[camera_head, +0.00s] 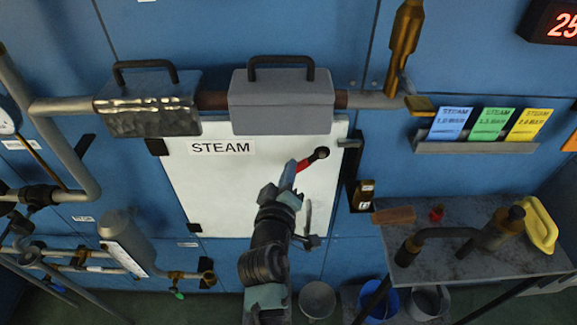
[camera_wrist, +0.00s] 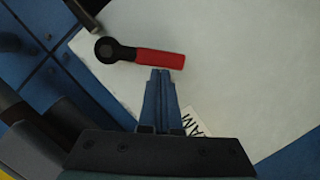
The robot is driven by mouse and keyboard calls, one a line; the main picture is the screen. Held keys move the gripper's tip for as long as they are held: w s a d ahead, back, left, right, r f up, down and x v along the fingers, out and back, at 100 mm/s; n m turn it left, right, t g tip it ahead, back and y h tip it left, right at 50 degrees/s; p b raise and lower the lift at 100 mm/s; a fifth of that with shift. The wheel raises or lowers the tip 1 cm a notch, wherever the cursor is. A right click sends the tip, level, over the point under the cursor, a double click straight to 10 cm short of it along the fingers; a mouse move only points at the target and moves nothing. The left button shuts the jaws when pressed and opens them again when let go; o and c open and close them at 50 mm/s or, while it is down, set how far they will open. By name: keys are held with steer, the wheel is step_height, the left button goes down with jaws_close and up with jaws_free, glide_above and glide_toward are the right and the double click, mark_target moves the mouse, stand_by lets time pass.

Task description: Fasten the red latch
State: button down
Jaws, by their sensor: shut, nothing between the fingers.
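The red latch (camera_head: 306,164) is on the white door marked STEAM (camera_head: 195,180), near its upper right edge. It has a red handle and a black round pivot. In the wrist view the red latch (camera_wrist: 160,58) lies nearly level, its pivot at the left and its free end at the right. My gripper (camera_head: 291,172) is in front of the door at the latch's lower left. In the wrist view my gripper (camera_wrist: 160,74) is shut and empty, its fingertips just below the middle of the red handle. I cannot tell whether they touch it.
Two grey boxes with black handles (camera_head: 280,105) (camera_head: 150,105) sit on the pipe above the door. A dark bracket (camera_head: 361,185) is right of the door. A table (camera_head: 470,262) with a pump-like fitting (camera_head: 490,232) stands at right.

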steer(key=shift+d+f+n+t+h+b, duration=0.3)
steer(key=shift+d+f+n+b, duration=0.35)
steer(key=shift+n+b, duration=0.6)
steer(key=shift+d+f+n+t+h+b, duration=0.3)
steer(key=shift+d+f+n+b, duration=0.5)
steer(key=shift+n, duration=0.6)
steer(key=shift+d+f+n+t+h+b, duration=0.25)
steer(key=shift+d+f+n+b, duration=0.25)
steer(key=shift+n+b, duration=0.8)
